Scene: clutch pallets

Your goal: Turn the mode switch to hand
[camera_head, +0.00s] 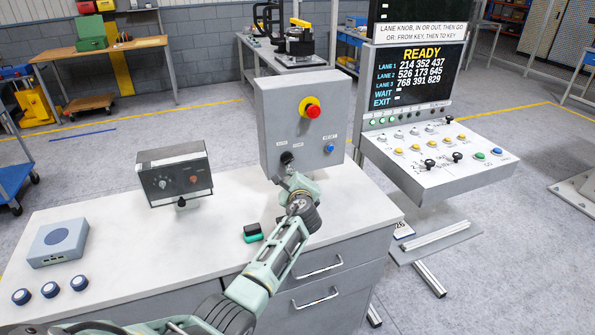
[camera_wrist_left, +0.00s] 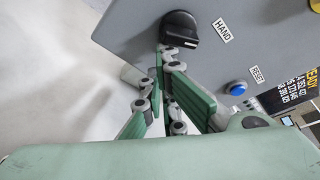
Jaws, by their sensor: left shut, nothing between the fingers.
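The mode switch is a black rotary knob (camera_head: 287,157) low on the front of a grey control box (camera_head: 270,110) standing on the bench. In the left wrist view the knob (camera_wrist_left: 180,28) has a HAND label (camera_wrist_left: 222,32) to its right. I cannot tell which label the knob points to. My left gripper (camera_head: 289,176) is just below the knob. In the left wrist view its closed fingertips (camera_wrist_left: 172,58) are at the knob's lower edge, with nothing between them. Whether they touch the knob is unclear. My right gripper is not in view.
A blue reset button (camera_head: 330,148) and a red emergency stop (camera_head: 312,110) are on the same box. A console (camera_head: 440,150) stands right.

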